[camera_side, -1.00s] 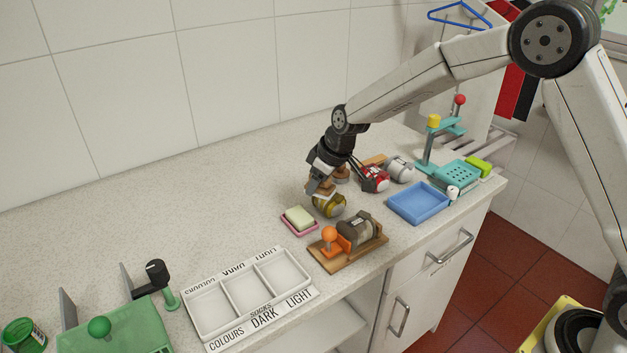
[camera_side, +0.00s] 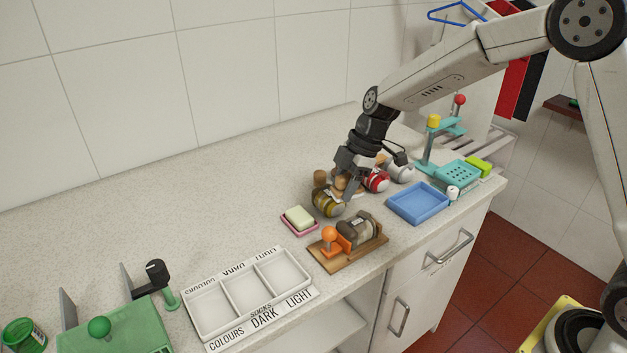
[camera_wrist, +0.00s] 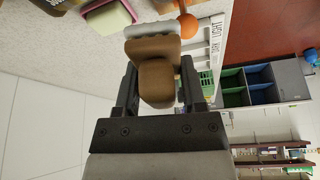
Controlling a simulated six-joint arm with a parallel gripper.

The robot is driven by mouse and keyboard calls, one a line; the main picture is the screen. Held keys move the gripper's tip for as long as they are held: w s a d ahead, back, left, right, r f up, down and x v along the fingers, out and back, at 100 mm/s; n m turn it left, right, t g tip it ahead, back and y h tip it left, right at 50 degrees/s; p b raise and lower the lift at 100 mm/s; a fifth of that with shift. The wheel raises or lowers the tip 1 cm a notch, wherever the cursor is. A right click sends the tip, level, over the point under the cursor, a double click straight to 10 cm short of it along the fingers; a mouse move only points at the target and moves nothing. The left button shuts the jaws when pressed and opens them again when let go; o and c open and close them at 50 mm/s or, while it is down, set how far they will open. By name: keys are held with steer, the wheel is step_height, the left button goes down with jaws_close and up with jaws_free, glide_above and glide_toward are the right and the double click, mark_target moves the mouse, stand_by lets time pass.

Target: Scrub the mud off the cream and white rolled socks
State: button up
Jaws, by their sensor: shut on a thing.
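My gripper (camera_side: 346,180) is above the counter behind the olive rolled socks. In the wrist view its fingers (camera_wrist: 157,85) are shut on a brown wooden brush (camera_wrist: 157,78) with pale bristles on the far side. A grey-brown rolled pair of socks with brown patches (camera_side: 357,230) lies on a wooden board (camera_side: 340,262) beside an orange-knobbed clamp (camera_side: 331,236); it may be the cream and white pair, muddied. The brush is apart from these socks. The side view partly hides the brush behind the fingers.
Olive socks (camera_side: 326,203), red socks (camera_side: 377,181) and pale grey socks (camera_side: 401,171) stand near my gripper. Soap (camera_side: 299,216) sits in a pink dish, left of the board. A blue tray (camera_side: 418,203) is at right, a sorting tray (camera_side: 222,316) at front left.

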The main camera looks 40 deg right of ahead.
steer(key=shift+s+r+n+g, duration=0.25)
steer(key=shift+s+n, duration=0.15)
steer(key=shift+n, duration=0.25)
steer(key=shift+s+r+n+g, duration=0.25)
steer(key=shift+s+n, duration=0.15)
steer(key=shift+n, duration=0.25)
